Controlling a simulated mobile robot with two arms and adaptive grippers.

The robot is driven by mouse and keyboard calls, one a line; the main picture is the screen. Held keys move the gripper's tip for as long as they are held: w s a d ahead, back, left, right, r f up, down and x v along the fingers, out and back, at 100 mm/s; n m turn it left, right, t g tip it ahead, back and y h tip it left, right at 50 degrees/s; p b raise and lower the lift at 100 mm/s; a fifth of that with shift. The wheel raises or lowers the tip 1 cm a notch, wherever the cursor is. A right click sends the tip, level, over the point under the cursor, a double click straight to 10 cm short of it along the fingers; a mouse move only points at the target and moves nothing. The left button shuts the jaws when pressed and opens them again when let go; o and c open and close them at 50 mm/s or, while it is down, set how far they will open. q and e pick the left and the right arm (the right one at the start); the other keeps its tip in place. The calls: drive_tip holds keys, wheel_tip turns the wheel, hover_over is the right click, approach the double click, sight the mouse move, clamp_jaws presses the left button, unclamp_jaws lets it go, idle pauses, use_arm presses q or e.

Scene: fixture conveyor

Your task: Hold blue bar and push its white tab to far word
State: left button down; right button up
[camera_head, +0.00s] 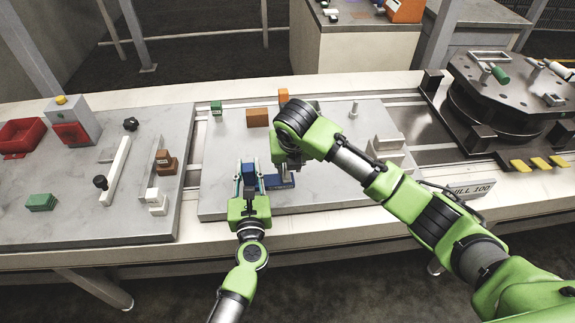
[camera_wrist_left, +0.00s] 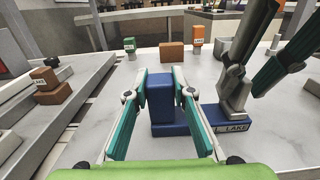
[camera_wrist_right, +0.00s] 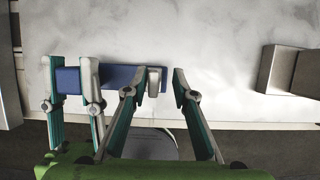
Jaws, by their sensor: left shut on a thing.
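The blue bar (camera_head: 282,181) lies on the pale plate, with a raised blue block (camera_wrist_left: 160,100) at its left end. My left gripper (camera_head: 249,172) is shut on that raised block. The bar's front reads "LAKE" at its right end in the left wrist view; other wording is hidden. The white tab (camera_wrist_right: 155,80) sits near the bar's right end in the right wrist view. My right gripper (camera_wrist_right: 159,72) is open, its fingers either side of the tab with gaps visible. In the head view my right arm hides those fingertips.
An orange-brown block (camera_head: 257,117), a small green block (camera_head: 216,108) and an orange block (camera_head: 283,96) stand farther back. Grey blocks (camera_head: 390,150) and a peg (camera_head: 353,109) are right of my right arm. The plate in front of the bar is clear.

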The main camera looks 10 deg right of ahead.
use_arm(q)
drive_tip(key=shift+f, duration=0.15)
use_arm(e)
drive_tip(key=shift+a+r, duration=0.1)
drive_tip(key=shift+s+r, duration=0.15)
drive_tip(key=shift+r, duration=0.15)
use_arm(q)
drive_tip(key=shift+d, duration=0.15)
use_arm(e)
drive_tip(key=v, duration=1.1)
drive_tip(key=shift+r, duration=0.1)
use_arm(q)
drive_tip(key=c, duration=1.7)
unclamp_jaws()
drive_tip(key=s, duration=1.2)
